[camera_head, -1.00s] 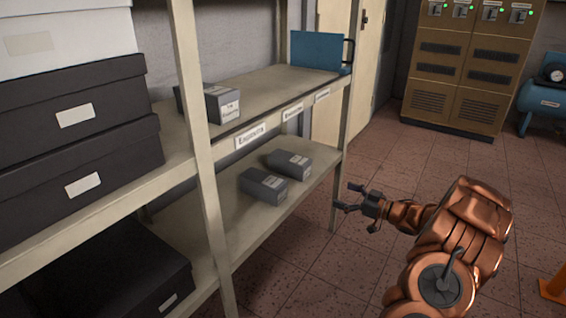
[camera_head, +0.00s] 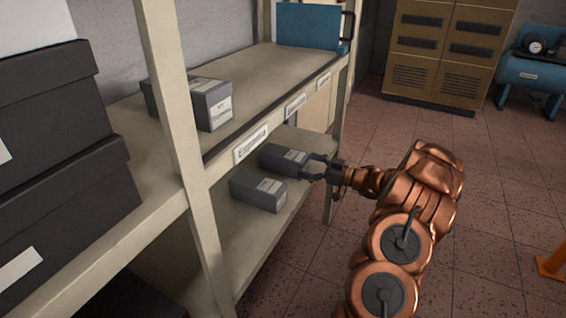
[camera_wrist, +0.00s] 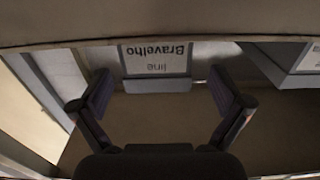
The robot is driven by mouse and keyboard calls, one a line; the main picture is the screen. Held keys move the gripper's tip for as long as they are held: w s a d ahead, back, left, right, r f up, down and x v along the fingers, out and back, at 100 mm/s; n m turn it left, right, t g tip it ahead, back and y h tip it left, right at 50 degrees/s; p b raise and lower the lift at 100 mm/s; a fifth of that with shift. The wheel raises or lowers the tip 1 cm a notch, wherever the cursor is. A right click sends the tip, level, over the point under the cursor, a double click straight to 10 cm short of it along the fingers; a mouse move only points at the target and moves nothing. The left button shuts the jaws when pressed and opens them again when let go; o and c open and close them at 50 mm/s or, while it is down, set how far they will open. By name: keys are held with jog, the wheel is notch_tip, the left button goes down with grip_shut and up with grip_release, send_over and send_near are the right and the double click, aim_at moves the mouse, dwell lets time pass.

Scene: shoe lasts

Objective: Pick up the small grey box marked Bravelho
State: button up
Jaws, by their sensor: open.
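The small grey box marked Bravelho (camera_wrist: 157,85) is in the wrist view, its white label reading upside down, ahead of and between my finger pads. In the head view it appears to be the farther grey box (camera_head: 272,161) on the lower shelf. My gripper (camera_head: 308,170) is at that box's right end in the head view. In the wrist view my gripper (camera_wrist: 162,92) is open, with nothing between its fingers but shelf surface and the box beyond. Whether a finger touches the box cannot be told.
A second grey box (camera_head: 257,193) lies nearer on the lower shelf; a labelled box (camera_wrist: 287,70) shows at right in the wrist view. The upper shelf (camera_head: 262,85) overhangs, carrying grey boxes (camera_head: 212,106) and a blue case (camera_head: 308,25). A shelf post (camera_head: 172,95) stands at left.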

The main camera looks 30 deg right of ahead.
aim_at(294, 159)
jog(key=shift+b+x, duration=1.25)
jog(key=shift+x, duration=1.25)
jog(key=shift+d+r, duration=0.15)
jog(key=c, duration=1.3)
jog(key=shift+r, duration=0.1)
